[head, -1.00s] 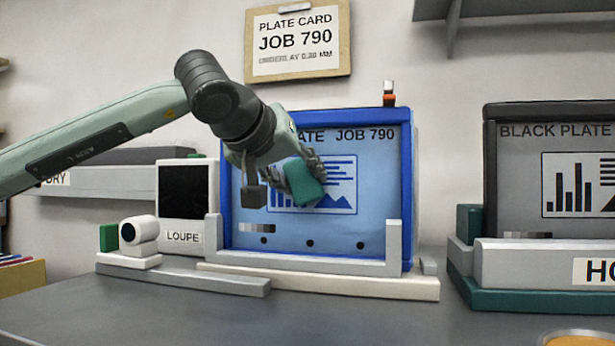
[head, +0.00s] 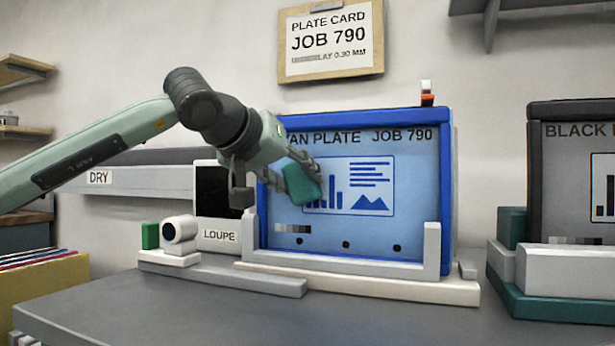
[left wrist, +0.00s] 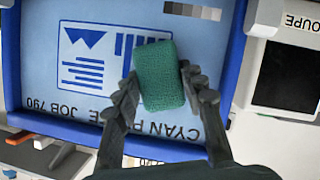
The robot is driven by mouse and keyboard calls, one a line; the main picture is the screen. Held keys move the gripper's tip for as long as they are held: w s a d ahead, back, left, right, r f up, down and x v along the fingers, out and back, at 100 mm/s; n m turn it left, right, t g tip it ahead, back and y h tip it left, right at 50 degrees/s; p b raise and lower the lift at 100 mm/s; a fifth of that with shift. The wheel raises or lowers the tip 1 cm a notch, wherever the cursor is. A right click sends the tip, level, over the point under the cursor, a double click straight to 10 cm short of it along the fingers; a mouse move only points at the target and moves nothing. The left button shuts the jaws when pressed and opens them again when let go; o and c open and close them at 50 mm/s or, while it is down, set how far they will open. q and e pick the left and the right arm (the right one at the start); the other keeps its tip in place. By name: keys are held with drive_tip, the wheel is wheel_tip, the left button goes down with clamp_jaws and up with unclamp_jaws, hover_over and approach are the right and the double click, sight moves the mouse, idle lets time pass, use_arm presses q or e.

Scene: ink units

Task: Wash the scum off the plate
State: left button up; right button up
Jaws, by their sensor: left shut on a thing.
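The cyan plate (head: 380,230) stands upright in a blue frame (head: 447,200) and bears a printed chart, text and a row of grey patches. No scum stands out on its visible face. My left gripper (head: 302,180) is in front of the plate's left part, shut on a green sponge (head: 301,186). In the left wrist view the sponge (left wrist: 160,75) sits between the two fingers (left wrist: 158,95) and covers part of the printed chart. I cannot tell whether it touches the plate. My right gripper is not in view.
A loupe unit (head: 219,236) and a small white device (head: 180,237) stand left of the plate. A black plate (head: 570,140) in a dark frame stands at the right. A plate card (head: 331,40) hangs above. The front bench top (head: 200,310) is clear.

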use_arm(q)
drive_tip(key=shift+s+a+f+b, duration=0.1)
drive_tip(key=shift+s+a+b, duration=0.1)
drive_tip(key=shift+s, duration=0.15)
drive_tip(key=shift+s+a+b, duration=0.1)
drive_tip(key=shift+s+b, duration=0.1)
drive_tip(key=shift+s, duration=0.1)
drive_tip(key=shift+s+a+b, duration=0.25)
drive_tip(key=shift+s+b, duration=0.15)
drive_tip(key=shift+s, duration=0.4)
drive_tip(key=shift+s+a+b, duration=0.2)
drive_tip(key=shift+s+a, duration=0.1)
drive_tip(key=shift+s, duration=0.4)
drive_tip(key=shift+s+a+b, duration=0.2)
drive_tip(key=shift+s+a, duration=0.05)
drive_tip(key=shift+s, duration=0.4)
drive_tip(key=shift+s, duration=0.1)
drive_tip(key=s, duration=0.1)
drive_tip(key=s+a+b, duration=0.1)
drive_tip(key=shift+s, duration=0.3)
